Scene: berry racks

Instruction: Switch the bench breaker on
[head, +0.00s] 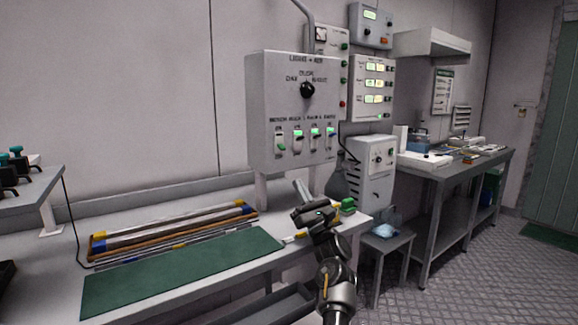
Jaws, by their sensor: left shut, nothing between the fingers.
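A grey control box (262,105) on the wall above the bench has a black rotary knob (307,90) and a row of several small breaker switches below it. The leftmost breaker switch (281,143) sits under lettering that seems to begin with "BENCH". Green shows at each switch, but the lever positions are too small to tell. My left gripper (300,187) is shut and empty, below the box and apart from the switches, over the bench's right end. My right gripper is not in view.
The bench holds a green mat (180,272) and a tray of long rods (170,232). A small green-topped item (347,206) lies right of my gripper. More panels (372,88) hang to the right. The space before the switches is clear.

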